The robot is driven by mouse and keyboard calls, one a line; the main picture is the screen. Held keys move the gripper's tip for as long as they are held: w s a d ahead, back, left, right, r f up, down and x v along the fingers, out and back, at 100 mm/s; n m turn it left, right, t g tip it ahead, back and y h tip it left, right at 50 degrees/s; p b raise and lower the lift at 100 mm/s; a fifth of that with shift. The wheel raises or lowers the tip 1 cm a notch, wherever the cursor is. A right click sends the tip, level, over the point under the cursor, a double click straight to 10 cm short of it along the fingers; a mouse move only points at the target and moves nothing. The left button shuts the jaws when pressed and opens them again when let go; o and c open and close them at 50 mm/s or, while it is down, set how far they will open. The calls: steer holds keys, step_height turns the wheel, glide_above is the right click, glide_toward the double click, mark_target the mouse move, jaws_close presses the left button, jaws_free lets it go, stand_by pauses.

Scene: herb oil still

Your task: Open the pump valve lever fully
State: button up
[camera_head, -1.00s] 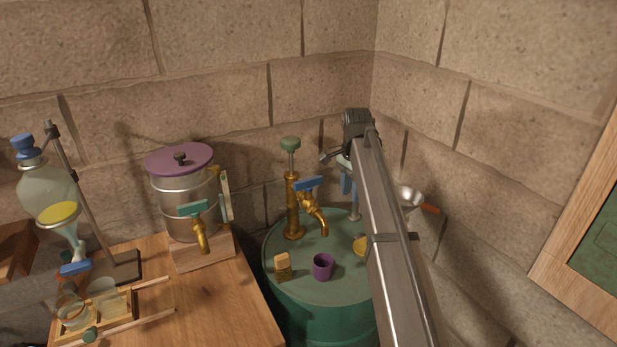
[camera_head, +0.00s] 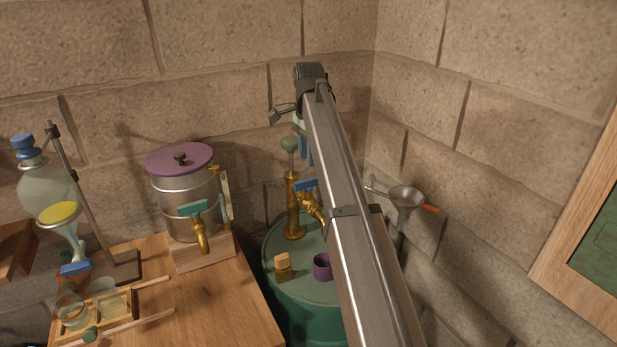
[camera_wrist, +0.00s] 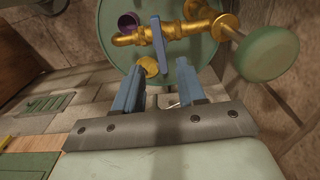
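The brass pump (camera_head: 292,205) with a green knob (camera_head: 290,144) stands on the green drum (camera_head: 275,240). Its blue valve lever (camera_head: 305,185) shows just left of my arm, which covers part of the spout. In the wrist view the lever (camera_wrist: 158,48) is a narrow blue bar crossing the brass spout pipe (camera_wrist: 190,28). My gripper (camera_wrist: 158,78) is open, with its blue fingers apart and nothing held. The lever's near end lies in line with the gap between the fingertips; I cannot tell the depth between them. In the head view my gripper (camera_head: 306,150) is above the pump, partly hidden.
A purple cup (camera_head: 322,267) and a corked jar (camera_head: 283,268) stand on the drum. The pump knob (camera_wrist: 275,52) is right of my fingers in the wrist view. The steel still (camera_head: 186,205) stands to the left.

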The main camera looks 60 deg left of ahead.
mark_target(308, 179)
step_height(308, 179, down, 8)
steer(key=shift+r, duration=0.2)
stand_by(0.3)
jaws_close()
stand_by(0.3)
